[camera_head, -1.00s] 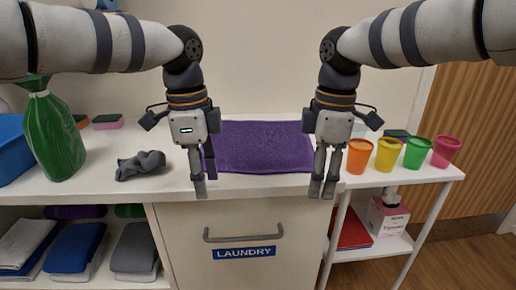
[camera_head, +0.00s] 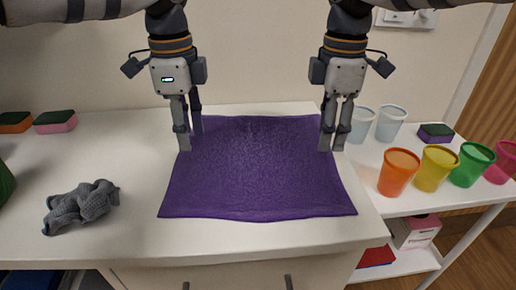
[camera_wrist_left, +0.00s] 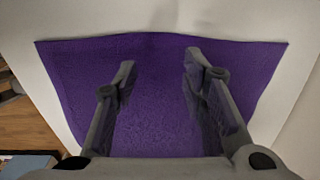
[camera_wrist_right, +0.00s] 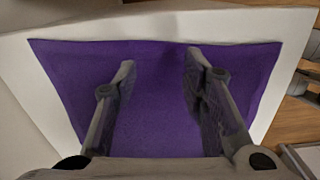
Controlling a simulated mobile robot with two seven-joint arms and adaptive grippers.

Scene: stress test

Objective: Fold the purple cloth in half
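The purple cloth (camera_head: 255,175) lies spread out flat on the white counter, its near edge slightly wavy. It also shows under the fingers in the left wrist view (camera_wrist_left: 155,110) and the right wrist view (camera_wrist_right: 150,115). My left gripper (camera_head: 189,142) points down by the cloth's far left side, its fingers apart and empty (camera_wrist_left: 160,60). My right gripper (camera_head: 332,148) points down by the far right side, also open and empty (camera_wrist_right: 160,60). The fingers partly cover the side edges in the head view. I cannot tell whether any fingertip touches the cloth.
A crumpled grey cloth (camera_head: 82,206) lies on the counter at left, with two sponges (camera_head: 55,122) (camera_head: 14,122) behind it. Orange (camera_head: 398,174) and yellow (camera_head: 436,170) cups, among several others, stand on the right side shelf. The counter (camera_head: 130,240) around the purple cloth is clear.

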